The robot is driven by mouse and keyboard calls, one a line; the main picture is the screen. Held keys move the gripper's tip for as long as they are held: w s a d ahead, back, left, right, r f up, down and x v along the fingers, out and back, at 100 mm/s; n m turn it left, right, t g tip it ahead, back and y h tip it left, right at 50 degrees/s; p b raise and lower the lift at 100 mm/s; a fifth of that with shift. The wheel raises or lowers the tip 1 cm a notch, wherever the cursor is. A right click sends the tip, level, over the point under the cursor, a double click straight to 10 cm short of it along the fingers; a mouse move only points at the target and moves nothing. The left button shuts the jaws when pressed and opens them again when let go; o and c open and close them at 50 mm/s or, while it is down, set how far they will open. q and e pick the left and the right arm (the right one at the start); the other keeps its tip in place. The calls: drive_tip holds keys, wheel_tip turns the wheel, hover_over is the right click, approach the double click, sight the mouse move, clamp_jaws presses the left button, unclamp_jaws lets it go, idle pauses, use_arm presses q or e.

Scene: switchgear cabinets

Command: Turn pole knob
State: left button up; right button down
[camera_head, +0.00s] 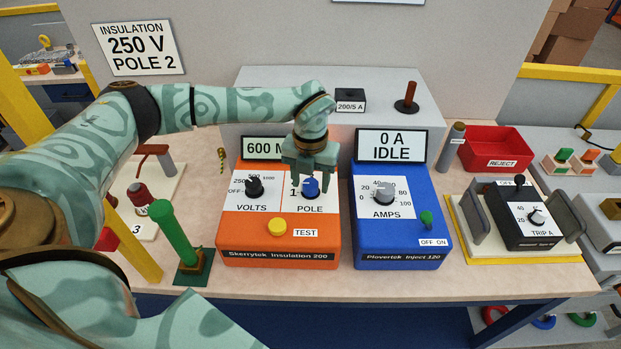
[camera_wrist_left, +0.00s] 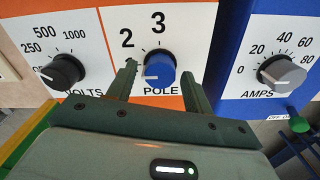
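The blue pole knob (camera_head: 310,187) sits on the white dial plate of the orange Skerrytek Insulation 200 tester (camera_head: 280,257). In the wrist view the left gripper (camera_wrist_left: 160,85) is open, with gaps visible between fingers and knob. The sign (camera_head: 138,47) reads 250 V POLE 2. My right gripper is not seen.
The black volts knob (camera_head: 254,186) is left of the pole knob, and the yellow test button (camera_head: 277,227) is below. The blue Plovertek injector (camera_head: 400,248) stands close on the right. A green post (camera_head: 174,235) stands at the left front.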

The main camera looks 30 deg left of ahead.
use_arm(q)
drive_tip(key=c, duration=0.7)
drive_tip(key=shift+c, duration=0.2)
drive_tip(key=m+p, duration=0.1)
drive_tip(key=m, duration=0.1)
drive_tip(key=m+p, duration=0.1)
drive_tip(key=p, duration=0.1)
drive_tip(key=shift+r+m, duration=0.2)
drive_tip(key=shift+m, duration=0.2)
drive_tip(key=m+p, duration=0.2)
drive_tip(key=m, duration=0.1)
drive_tip(key=shift+f, duration=0.1)
drive_tip(key=shift+m+p, duration=0.4)
drive_tip(key=shift+m, duration=0.6)
drive_tip(key=shift+f, duration=0.1)
drive_tip(key=o, duration=1)
